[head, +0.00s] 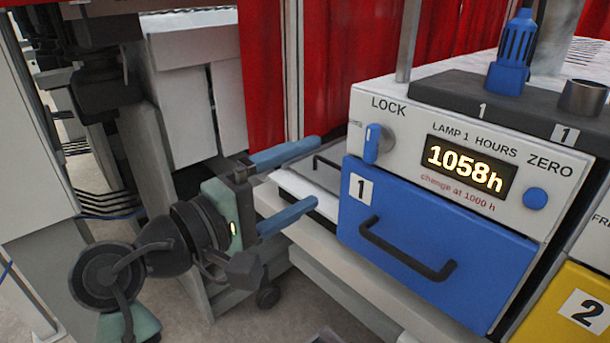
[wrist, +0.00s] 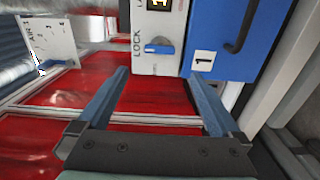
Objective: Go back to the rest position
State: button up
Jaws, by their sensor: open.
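My gripper (head: 303,184) is open, with its two blue fingers apart and nothing between them. In the head view it points right, to the left of the blue drawer (head: 485,285) marked 1. In the wrist view the gap between the fingers (wrist: 160,95) shows red curtain and part of the white panel. The LOCK knob (head: 378,144) is blue, with its white mark upright in the head view. It also shows in the wrist view (wrist: 158,50). The drawer looks shut, its black handle (head: 405,255) clear of my gripper. The display (head: 468,167) reads 1058h.
A white tray or ledge (head: 305,195) lies close behind my fingers. A blue ZERO button (head: 535,198) is on the panel. A blue-handled tool (head: 513,55) stands in a dark rack above. A yellow drawer (head: 560,315) marked 2 is at the lower right. Red curtains (head: 345,60) hang behind.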

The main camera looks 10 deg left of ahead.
jog(key=d+r+m+t+y, duration=0.5)
jog(key=r+m+t+y, duration=0.15)
jog(key=r, duration=0.75)
jog(key=s+d+r+m+t+y, duration=0.3)
jog(key=s+r+t, duration=0.3)
jog(key=s+r, duration=0.6)
jog(key=shift+s+d+m+y, duration=0.3)
jog(key=shift+m+y, duration=0.25)
